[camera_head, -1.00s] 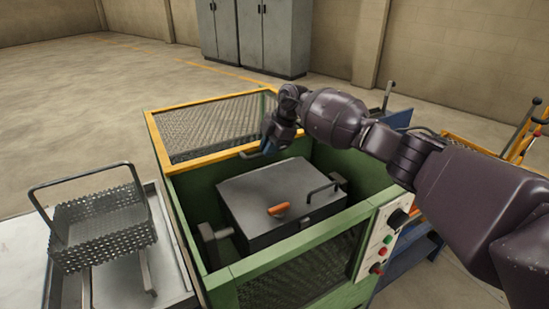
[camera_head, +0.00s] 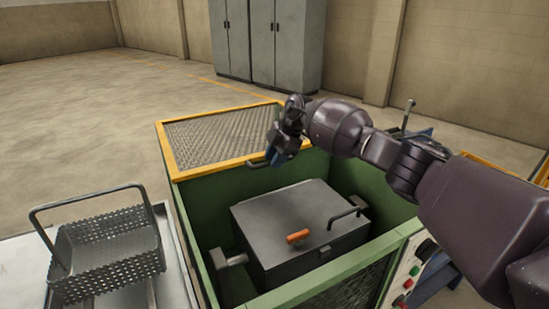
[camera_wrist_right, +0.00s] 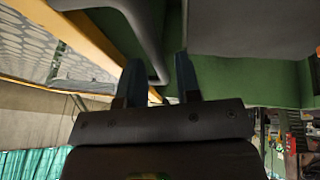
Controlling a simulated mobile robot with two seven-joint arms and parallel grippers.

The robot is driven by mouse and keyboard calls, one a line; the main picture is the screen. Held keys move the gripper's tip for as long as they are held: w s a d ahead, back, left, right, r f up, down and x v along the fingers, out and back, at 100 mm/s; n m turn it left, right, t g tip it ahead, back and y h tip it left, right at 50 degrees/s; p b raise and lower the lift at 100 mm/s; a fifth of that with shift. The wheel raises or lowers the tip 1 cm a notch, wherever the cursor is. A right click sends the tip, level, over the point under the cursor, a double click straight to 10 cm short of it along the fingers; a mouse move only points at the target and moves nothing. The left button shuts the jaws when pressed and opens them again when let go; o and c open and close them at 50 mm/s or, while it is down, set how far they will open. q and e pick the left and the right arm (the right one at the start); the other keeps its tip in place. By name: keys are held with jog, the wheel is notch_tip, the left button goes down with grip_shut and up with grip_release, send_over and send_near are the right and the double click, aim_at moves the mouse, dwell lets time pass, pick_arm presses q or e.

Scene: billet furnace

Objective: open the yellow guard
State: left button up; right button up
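The yellow guard (camera_head: 222,137) is a yellow-framed mesh panel at the back left of the green housing (camera_head: 195,215). It lies roughly flat, and the housing's front part is uncovered. A grey bar handle (camera_head: 256,163) sits on the guard's near edge. My right gripper (camera_head: 270,158) is at this handle. In the right wrist view, the two fingers of my right gripper (camera_wrist_right: 158,82) are apart, with the handle (camera_wrist_right: 150,40) running down between them and a gap visible beside it. Whether a finger touches the handle is unclear. My left gripper is out of view.
A dark grey box (camera_head: 300,230) with an orange knob (camera_head: 298,236) and bar handle sits inside the housing. A perforated basket (camera_head: 105,250) stands on a metal table at left. A control panel (camera_head: 408,270) is on the housing's right. Grey cabinets (camera_head: 268,40) stand behind.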

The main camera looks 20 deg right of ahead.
jog(key=shift+o, duration=0.6)
jog(key=shift+d+r, duration=0.15)
jog(key=shift+r, duration=0.3)
jog(key=p+v, duration=0.2)
jog(key=v, duration=0.8)
jog(key=shift+f, duration=0.15)
